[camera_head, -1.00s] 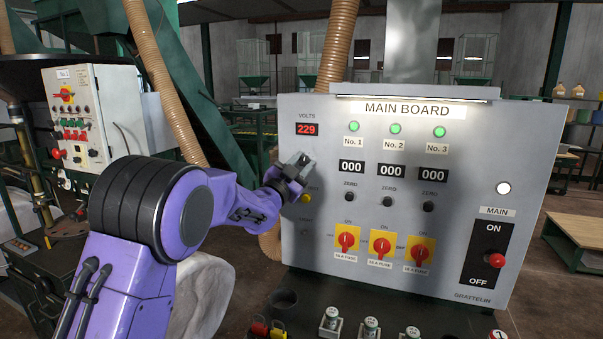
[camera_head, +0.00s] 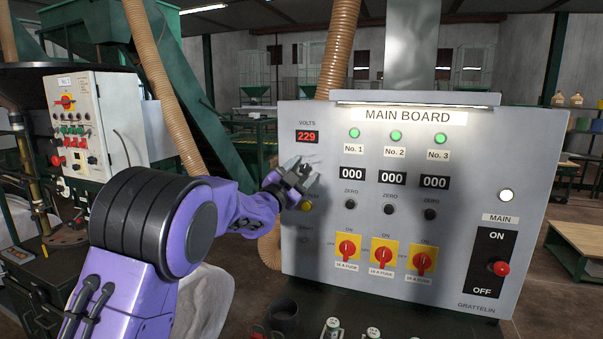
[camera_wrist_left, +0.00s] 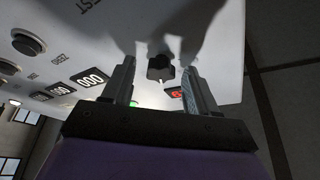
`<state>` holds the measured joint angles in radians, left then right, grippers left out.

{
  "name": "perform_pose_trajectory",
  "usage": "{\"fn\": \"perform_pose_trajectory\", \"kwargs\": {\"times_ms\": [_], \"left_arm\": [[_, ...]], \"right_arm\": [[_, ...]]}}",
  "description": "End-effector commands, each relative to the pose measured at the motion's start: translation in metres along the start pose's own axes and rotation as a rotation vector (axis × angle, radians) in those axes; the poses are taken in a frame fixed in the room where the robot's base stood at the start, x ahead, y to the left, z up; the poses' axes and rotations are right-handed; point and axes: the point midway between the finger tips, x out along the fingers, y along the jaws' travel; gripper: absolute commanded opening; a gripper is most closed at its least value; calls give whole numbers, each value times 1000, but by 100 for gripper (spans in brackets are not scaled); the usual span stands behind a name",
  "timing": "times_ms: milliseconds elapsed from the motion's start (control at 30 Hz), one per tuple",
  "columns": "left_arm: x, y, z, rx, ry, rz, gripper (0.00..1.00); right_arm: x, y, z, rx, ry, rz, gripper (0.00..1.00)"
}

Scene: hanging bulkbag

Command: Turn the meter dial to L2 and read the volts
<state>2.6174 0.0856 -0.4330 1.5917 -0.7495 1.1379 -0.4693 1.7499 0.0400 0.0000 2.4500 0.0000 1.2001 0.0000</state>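The grey MAIN BOARD panel (camera_head: 465,150) faces me, with a red VOLTS readout (camera_head: 306,136) showing 229 at its upper left. My left gripper (camera_head: 306,174) is just below the readout, with its fingers spread. In the left wrist view, the black meter dial (camera_wrist_left: 160,68) with a light pointer shows beyond and between the open fingertips of the left gripper (camera_wrist_left: 157,75). I see no contact with it. The dial's position labels cannot be read. In the head view the gripper largely hides the dial. My right gripper is not in view.
A yellow button (camera_head: 306,207) sits just below the left gripper. Black ZERO knobs, red-and-yellow switches (camera_head: 383,255) and the MAIN switch (camera_head: 490,262) are to the right. A second control box (camera_head: 88,125) stands at the left.

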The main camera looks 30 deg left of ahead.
Motion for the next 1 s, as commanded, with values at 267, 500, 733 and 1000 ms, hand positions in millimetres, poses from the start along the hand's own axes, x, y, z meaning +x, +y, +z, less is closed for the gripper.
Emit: {"fn": "perform_pose_trajectory", "kwargs": {"times_ms": [267,500,733,1000], "left_arm": [[-14,3,3,-1,0,0,58],[-71,4,5,0,0,-2,58],[-103,2,2,-1,0,0,58],[-105,0,1,-1,-1,0,58]], "right_arm": [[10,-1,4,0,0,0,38],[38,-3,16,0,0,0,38],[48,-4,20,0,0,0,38],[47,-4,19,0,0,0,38]]}}
